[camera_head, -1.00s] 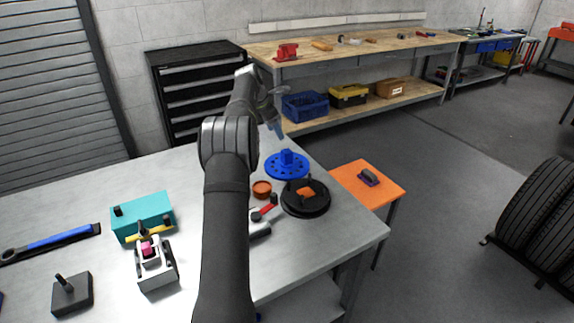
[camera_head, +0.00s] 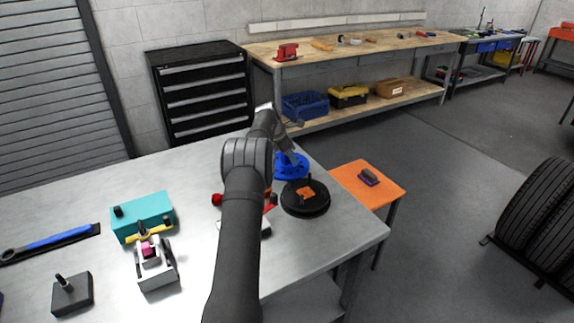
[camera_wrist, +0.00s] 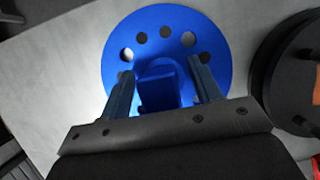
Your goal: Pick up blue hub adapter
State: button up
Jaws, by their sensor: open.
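The blue hub adapter (camera_head: 291,171) is a round flanged disc with a ring of holes and a raised centre boss. It lies on the grey table near its far right edge, partly hidden by my arm in the head view. In the wrist view the adapter (camera_wrist: 165,35) fills the middle. My gripper (camera_wrist: 160,80) is open, with one finger on each side of the boss (camera_wrist: 158,85). I cannot tell whether the fingers touch it. In the head view my gripper (camera_head: 290,150) is over the adapter.
A black round plate (camera_head: 306,199) with an orange centre sits close beside the adapter. A teal block (camera_head: 143,215), a white-grey fixture (camera_head: 157,266), a dark block (camera_head: 72,294) and a blue-handled tool (camera_head: 55,242) lie on the left. An orange side table (camera_head: 385,190) stands at right.

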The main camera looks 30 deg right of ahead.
jog(key=shift+d+f, duration=0.1)
jog(key=shift+f, duration=0.1)
grip_shut()
jog(key=shift+r, duration=0.15)
jog(key=shift+r, duration=0.6)
jog(key=r, duration=0.3)
jog(key=shift+s+d+r, duration=0.15)
jog(key=shift+s+d, duration=0.05)
jog(key=shift+s, duration=0.05)
jog(key=s+d+r, duration=0.4)
jog(key=s+r, duration=0.2)
jog(key=s, duration=0.4)
jog(key=shift+d+r, duration=0.2)
jog(key=shift+r, duration=0.05)
